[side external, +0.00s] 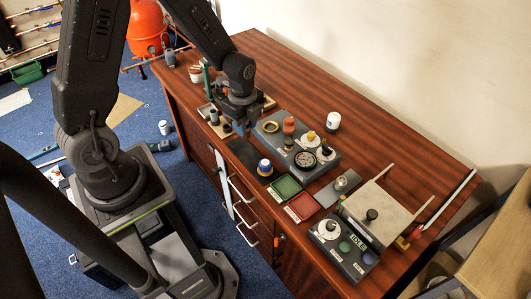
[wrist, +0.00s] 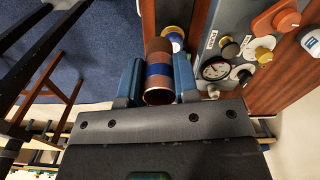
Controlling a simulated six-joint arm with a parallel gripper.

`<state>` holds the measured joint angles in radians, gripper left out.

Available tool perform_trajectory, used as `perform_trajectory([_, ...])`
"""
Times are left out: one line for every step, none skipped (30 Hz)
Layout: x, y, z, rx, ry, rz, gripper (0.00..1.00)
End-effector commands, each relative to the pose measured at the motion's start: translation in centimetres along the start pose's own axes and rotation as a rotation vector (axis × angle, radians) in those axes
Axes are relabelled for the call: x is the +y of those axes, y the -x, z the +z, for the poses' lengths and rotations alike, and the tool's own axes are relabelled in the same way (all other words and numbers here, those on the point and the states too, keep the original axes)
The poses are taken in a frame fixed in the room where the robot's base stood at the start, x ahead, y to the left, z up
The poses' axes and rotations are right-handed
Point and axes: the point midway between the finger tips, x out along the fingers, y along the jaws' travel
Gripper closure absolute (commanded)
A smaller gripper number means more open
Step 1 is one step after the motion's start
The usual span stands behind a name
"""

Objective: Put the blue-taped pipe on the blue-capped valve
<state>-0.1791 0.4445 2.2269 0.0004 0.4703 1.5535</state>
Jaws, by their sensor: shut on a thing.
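My gripper (wrist: 159,82) is shut on the copper pipe with a blue tape band (wrist: 158,70); its blue fingers press on both sides of it. In the side view my gripper (side external: 240,126) hangs low over the bench, left of the grey manifold panel. The pipe is hard to make out there. A blue-capped, white-bodied fitting on a round base (side external: 265,167), which looks like the blue-capped valve, stands near the bench's front edge, apart from my gripper.
The grey manifold panel (side external: 270,127) carries orange and yellow knobs and a gauge (side external: 305,160). Green (side external: 287,187) and red (side external: 303,207) trays lie nearer the front right. A white jar (side external: 333,121) stands behind the panel. The back of the wooden bench (side external: 400,150) is clear.

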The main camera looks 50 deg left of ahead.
Motion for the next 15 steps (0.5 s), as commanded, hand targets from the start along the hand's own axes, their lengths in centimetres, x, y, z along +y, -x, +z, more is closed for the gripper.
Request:
perform_trajectory([-0.2, -0.8, -1.2, 0.000, -0.007, 0.003, 0.98])
perform_trajectory([-0.3, -1.2, -1.9, 0.000, -0.008, 0.003, 0.98])
perform_trajectory([-0.5, -1.7, -2.7, 0.000, -0.007, 0.003, 0.98])
perform_trajectory([-0.7, -2.0, -3.3, 0.000, -0.006, 0.002, 0.98])
perform_trajectory([-0.8, -2.4, -3.8, 0.000, -0.006, 0.002, 0.98])
perform_trajectory([-0.9, -2.7, -4.4, 0.000, -0.004, 0.001, 0.98])
perform_trajectory([-1.1, -3.0, -4.8, 0.000, -0.004, 0.001, 0.98])
perform_trajectory([-1.2, -3.2, -5.2, 0.000, -0.003, 0.001, 0.98])
perform_trajectory([-1.3, -3.4, -5.6, 0.000, -0.002, 0.000, 0.98])
perform_trajectory([-1.3, -3.6, -5.8, 0.000, -0.002, 0.001, 0.98])
perform_trajectory([-1.3, -3.7, -5.9, 0.000, -0.001, 0.001, 0.98])
perform_trajectory([-1.4, -3.8, -6.1, 0.000, 0.000, 0.000, 0.98])
perform_trajectory([-1.4, -3.9, -6.1, 0.000, 0.001, 0.000, 0.98])
perform_trajectory([-1.4, -4.2, -6.2, 0.000, 0.001, 0.001, 0.98])
perform_trajectory([-1.4, -4.7, -6.2, 0.000, 0.002, 0.002, 0.98])
